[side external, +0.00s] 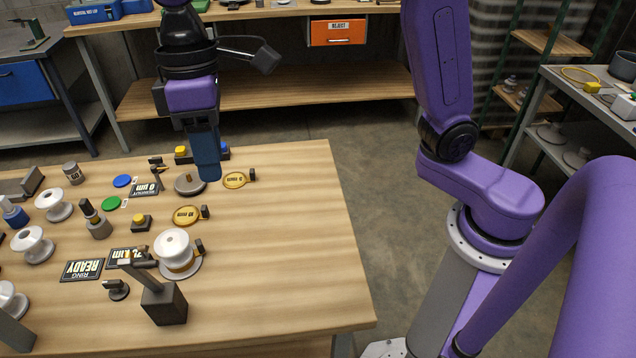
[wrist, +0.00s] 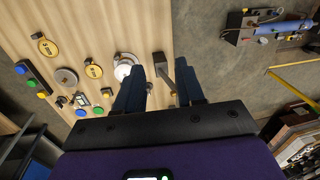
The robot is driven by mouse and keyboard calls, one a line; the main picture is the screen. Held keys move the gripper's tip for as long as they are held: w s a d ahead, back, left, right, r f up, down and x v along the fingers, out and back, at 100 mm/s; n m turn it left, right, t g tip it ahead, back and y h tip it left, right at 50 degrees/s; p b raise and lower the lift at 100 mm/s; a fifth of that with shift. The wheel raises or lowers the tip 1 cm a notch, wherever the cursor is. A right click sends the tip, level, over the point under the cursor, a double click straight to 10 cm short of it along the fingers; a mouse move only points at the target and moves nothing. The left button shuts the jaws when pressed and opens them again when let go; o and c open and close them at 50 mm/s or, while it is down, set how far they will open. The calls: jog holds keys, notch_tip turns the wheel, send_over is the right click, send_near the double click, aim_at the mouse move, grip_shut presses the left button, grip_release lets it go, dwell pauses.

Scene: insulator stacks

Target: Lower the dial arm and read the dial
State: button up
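The dark block (side external: 165,303) stands near the table's front edge, with a grey arm (side external: 140,272) slanting up and left from it. A white insulator spool (side external: 175,247) stands behind it on a grey disc, with a small dark piece beside it; no dial reading is legible. In the wrist view the spool (wrist: 124,67) is partly hidden by a finger, and the block's arm (wrist: 162,68) shows in the gap between the fingers. My gripper (side external: 208,172) is above the table's rear part, apart from the block. Its blue fingers are spread and empty in the wrist view (wrist: 162,92).
Gold round tags (side external: 187,215) (side external: 235,180) and a grey disc (side external: 189,184) lie behind the spool. Dark lettered cards (side external: 82,270), one reading READY, and several white spools (side external: 33,245) fill the left. The table's right side (side external: 290,240) is clear.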

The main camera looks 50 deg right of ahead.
jog(key=s+d+f+n, duration=0.1)
jog(key=s+d+f, duration=0.2)
jog(key=s+d, duration=0.4)
jog(key=s+d+f+n+t, duration=0.1)
jog(key=s+d+f, duration=0.3)
jog(key=d, duration=0.5)
jog(key=s+d+f+n, duration=0.1)
jog(key=s+d+f, duration=0.2)
jog(key=s+d, duration=0.4)
jog(key=m+g, duration=0.2)
jog(key=m, duration=0.2)
send_near(148, 261)
jog(key=shift+y, duration=0.3)
jog(key=x, duration=0.7)
jog(key=shift+s+d+f, duration=0.1)
jog(key=shift+d+f, duration=0.1)
jog(key=shift+f, duration=0.25)
grip_shut()
